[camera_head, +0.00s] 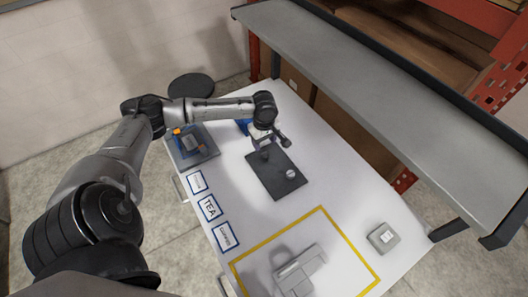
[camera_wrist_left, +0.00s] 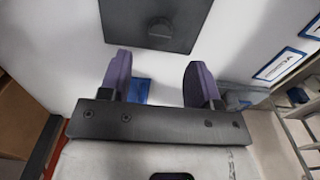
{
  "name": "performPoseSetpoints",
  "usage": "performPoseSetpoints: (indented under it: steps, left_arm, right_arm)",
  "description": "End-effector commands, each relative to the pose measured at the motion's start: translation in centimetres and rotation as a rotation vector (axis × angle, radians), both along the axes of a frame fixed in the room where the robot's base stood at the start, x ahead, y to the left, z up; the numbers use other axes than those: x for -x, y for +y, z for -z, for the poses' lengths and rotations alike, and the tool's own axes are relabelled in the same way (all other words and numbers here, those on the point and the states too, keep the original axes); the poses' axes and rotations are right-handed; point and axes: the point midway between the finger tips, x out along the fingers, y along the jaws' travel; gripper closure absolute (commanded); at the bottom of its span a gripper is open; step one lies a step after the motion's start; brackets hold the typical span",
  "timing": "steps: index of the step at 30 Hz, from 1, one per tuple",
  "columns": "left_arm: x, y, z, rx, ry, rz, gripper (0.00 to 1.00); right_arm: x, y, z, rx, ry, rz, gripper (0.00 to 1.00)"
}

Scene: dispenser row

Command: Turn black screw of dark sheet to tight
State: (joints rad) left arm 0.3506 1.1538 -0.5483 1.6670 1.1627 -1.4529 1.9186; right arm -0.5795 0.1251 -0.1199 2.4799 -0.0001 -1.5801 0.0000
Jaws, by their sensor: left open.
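The dark sheet (camera_head: 272,184) lies flat on the white table in the head view, with a pale round knob (camera_head: 291,174) on it. In the left wrist view the sheet (camera_wrist_left: 125,22) is at the top edge and the black screw (camera_wrist_left: 160,30) stands out from it as a dark round knob. My left gripper (camera_wrist_left: 158,82) is open and empty, its two purple fingers apart. The screw lies ahead of the fingers, with a gap to it in the picture. In the head view the gripper (camera_head: 264,142) is over the sheet's far end and partly hides it. My right gripper is not in view.
A grey tray (camera_head: 207,154) with parts stands left of the sheet. Labels (camera_head: 210,207) line the left table edge. A yellow outline (camera_head: 335,227) surrounds a grey object (camera_head: 300,270); a small grey box (camera_head: 383,237) is at right. A long shelf (camera_head: 370,85) overhangs the table's right side.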

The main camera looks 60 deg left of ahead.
Motion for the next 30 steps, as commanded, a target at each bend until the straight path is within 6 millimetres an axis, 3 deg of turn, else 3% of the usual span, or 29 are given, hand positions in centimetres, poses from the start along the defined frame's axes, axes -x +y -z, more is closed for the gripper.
performPoseSetpoints:
  steps: [6,12,26,30]
  left_arm:
    - [0.1,-0.1,3.7,0.001,0.003,0.001,0.43]
    - [0.0,0.0,5.7,0.000,0.001,0.001,0.43]
    - [0.1,0.0,6.6,-0.001,0.001,0.003,0.43]
    - [0.1,0.0,6.6,-0.001,0.001,0.003,0.53]
  right_arm:
    - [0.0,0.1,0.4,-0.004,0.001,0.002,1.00]
    - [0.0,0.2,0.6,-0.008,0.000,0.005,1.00]
    - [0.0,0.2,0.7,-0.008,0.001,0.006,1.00]
    - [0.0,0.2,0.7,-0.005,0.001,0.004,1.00]
